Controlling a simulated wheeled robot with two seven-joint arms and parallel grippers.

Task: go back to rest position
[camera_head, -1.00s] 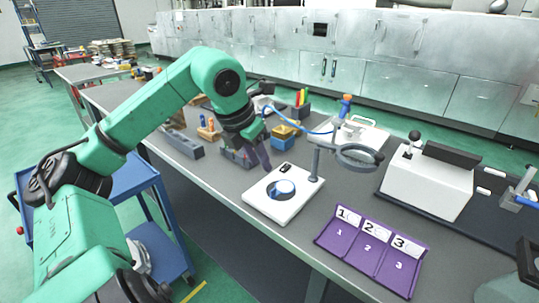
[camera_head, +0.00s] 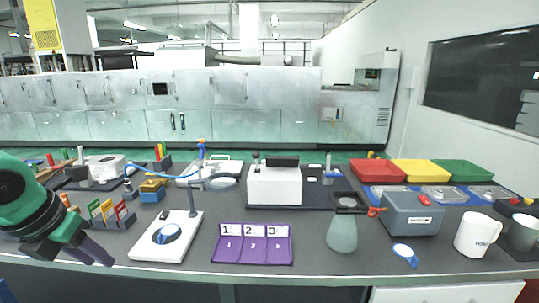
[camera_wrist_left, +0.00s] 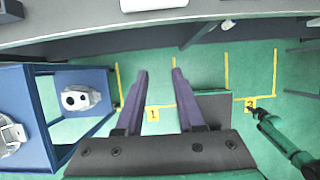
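My left gripper (camera_head: 95,252) is at the lower left in the head view, beside the front-left part of the grey workbench (camera_head: 330,268). In the left wrist view its two purple-grey fingers (camera_wrist_left: 159,75) stand apart with nothing between them, above the green floor. A green limb with a dark end (camera_wrist_left: 264,116) shows at the right in that view. It looks like my right arm, but the state of its gripper cannot be made out. My right gripper does not show in the head view.
The bench holds a white plate (camera_head: 143,246), purple numbered tray (camera_head: 252,258), white machine (camera_head: 275,187), grey flask (camera_head: 342,237), blue-grey box (camera_head: 410,218) and white mug (camera_head: 473,236). A blue cart (camera_wrist_left: 37,118) stands left in the wrist view.

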